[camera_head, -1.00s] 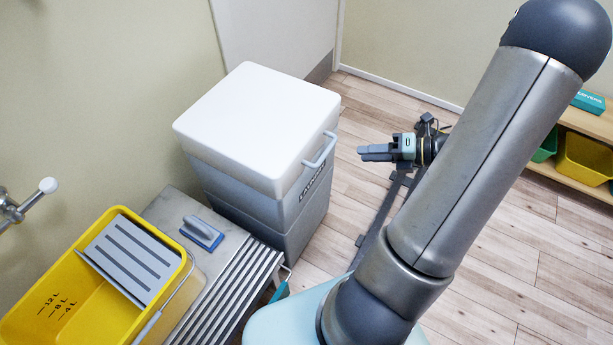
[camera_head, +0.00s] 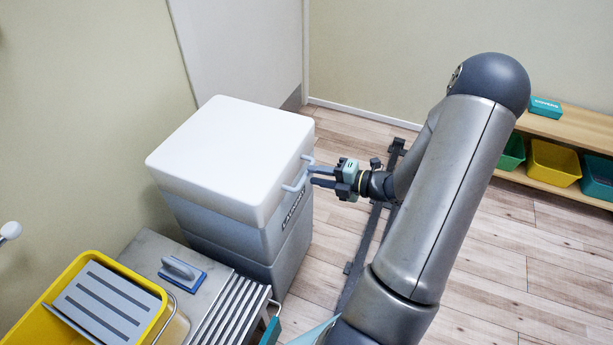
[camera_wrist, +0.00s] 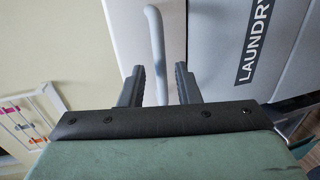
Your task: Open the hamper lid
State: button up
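The hamper (camera_head: 225,235) is a grey box with a white lid (camera_head: 225,150), standing left of centre in the head view. The lid is shut. A pale bar handle (camera_head: 297,178) sticks out from the lid's right side, above the dark laundry label. My gripper (camera_head: 311,175) is open at the handle, its fingers pointing left. In the wrist view the handle (camera_wrist: 156,45) runs down between the two open fingers (camera_wrist: 160,85), with gaps on both sides. I cannot tell how deep the handle sits between them.
A metal bench (camera_head: 150,250) with a blue-grey float (camera_head: 182,270) and a yellow bucket (camera_head: 72,275) stands front left of the hamper. A wooden shelf (camera_head: 570,130) with green and yellow bins is at the right. The floor (camera_head: 480,260) at the right is clear.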

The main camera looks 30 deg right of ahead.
aim_at(307, 174)
jog(key=shift+x, duration=1.85)
